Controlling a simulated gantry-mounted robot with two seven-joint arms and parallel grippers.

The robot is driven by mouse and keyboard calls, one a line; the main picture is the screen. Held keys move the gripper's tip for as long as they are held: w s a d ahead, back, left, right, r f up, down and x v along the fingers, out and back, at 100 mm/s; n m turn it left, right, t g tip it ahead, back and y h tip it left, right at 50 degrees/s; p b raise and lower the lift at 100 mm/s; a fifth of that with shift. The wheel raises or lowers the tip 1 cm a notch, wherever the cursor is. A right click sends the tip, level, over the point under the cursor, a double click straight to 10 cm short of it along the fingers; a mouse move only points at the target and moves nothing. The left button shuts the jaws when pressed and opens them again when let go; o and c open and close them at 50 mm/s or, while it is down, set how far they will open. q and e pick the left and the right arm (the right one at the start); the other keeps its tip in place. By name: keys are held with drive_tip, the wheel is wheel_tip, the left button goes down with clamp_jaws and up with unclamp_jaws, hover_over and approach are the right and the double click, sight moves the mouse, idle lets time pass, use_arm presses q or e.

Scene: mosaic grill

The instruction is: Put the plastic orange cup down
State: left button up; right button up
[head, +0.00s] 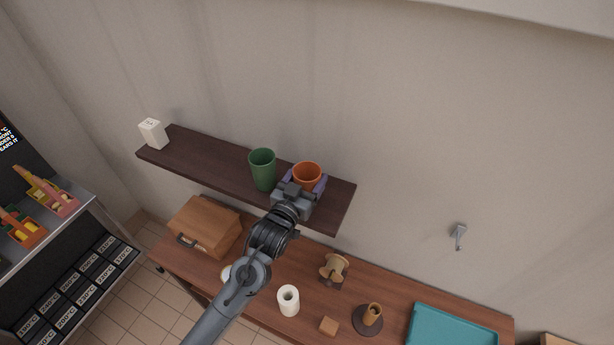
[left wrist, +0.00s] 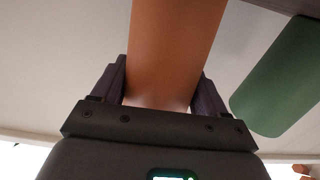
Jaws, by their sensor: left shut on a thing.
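The orange cup (head: 307,172) is upright at the right part of the dark wall shelf (head: 205,167). My left gripper (head: 305,185) is shut on it, with one finger on each side. In the left wrist view the orange cup (left wrist: 172,50) fills the space between the two fingers of the left gripper (left wrist: 160,90). Whether the cup's base touches the shelf is hidden by the gripper. My right gripper is not in view.
A green cup (head: 263,170) stands on the shelf just left of the orange cup. A white shaker (head: 153,133) stands at the shelf's left end. Below is a wooden table (head: 260,300) with a brown case (head: 205,227), a paper roll (head: 288,300) and a teal tray (head: 450,330).

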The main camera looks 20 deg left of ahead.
use_arm(q)
drive_tip(key=shift+f, duration=0.15)
drive_tip(key=o, duration=1.1)
drive_tip(key=shift+r, duration=0.2)
drive_tip(key=shift+s+f, duration=0.1)
drive_tip(key=shift+s, duration=0.35)
drive_tip(key=s+a+b, duration=0.1)
drive_tip(key=s+b, duration=0.2)
drive_tip(key=s, duration=0.8)
drive_tip(key=s+a+f+g, duration=0.1)
drive_tip(key=s+f+g, duration=0.3)
drive_tip(key=s+f, duration=0.2)
drive_tip(key=s+a+f+g+y, duration=0.1)
drive_tip(key=s+f+g, duration=0.4)
drive_tip(key=s, duration=0.6)
drive_tip(key=s+a+f+g, duration=0.1)
drive_tip(key=s+f+g, duration=0.4)
drive_tip(key=s+f, duration=0.4)
drive_tip(key=shift+m, duration=0.4)
